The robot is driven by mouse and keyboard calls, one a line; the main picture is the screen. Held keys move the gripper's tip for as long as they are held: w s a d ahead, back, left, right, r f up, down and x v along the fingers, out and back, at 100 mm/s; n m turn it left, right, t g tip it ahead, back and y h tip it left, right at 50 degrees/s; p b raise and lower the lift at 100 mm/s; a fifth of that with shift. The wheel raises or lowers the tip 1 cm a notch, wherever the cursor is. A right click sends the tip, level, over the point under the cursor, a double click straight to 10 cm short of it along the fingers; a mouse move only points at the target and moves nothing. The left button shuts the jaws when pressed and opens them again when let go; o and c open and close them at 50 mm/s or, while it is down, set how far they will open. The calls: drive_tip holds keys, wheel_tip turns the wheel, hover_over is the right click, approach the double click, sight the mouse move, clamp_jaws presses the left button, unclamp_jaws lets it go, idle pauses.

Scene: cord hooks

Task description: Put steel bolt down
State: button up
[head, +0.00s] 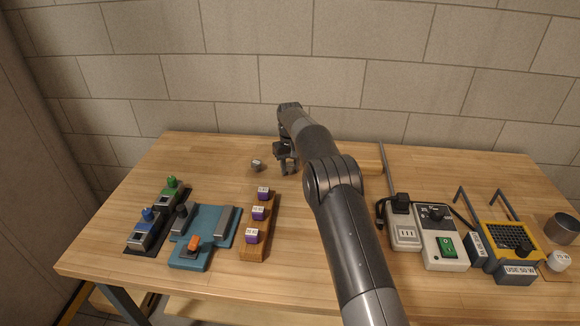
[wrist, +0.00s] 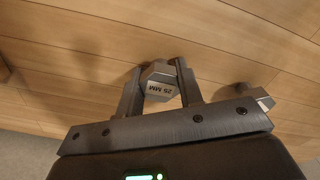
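My gripper (head: 288,168) is low over the back middle of the table. In the wrist view my gripper (wrist: 158,78) has its two fingers on either side of a grey steel bolt (wrist: 158,82) with a six-sided end labelled 25 MM. The fingers appear to press on its sides. In the head view the bolt is mostly hidden by my gripper. I cannot tell whether the bolt touches the table.
A small grey labelled piece (head: 257,165) lies just left of my gripper. A wooden rack (head: 257,246) holds purple-sided blocks. A blue fixture (head: 222,238) stands to its left. A cord and boxes, including a white switch box (head: 440,237), stand at right. The back left is clear.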

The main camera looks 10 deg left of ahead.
sight(290, 165)
drive_tip(key=o, duration=0.5)
drive_tip(key=shift+c, duration=0.2)
wheel_tip(290, 165, up, 12)
drive_tip(key=shift+r, duration=0.15)
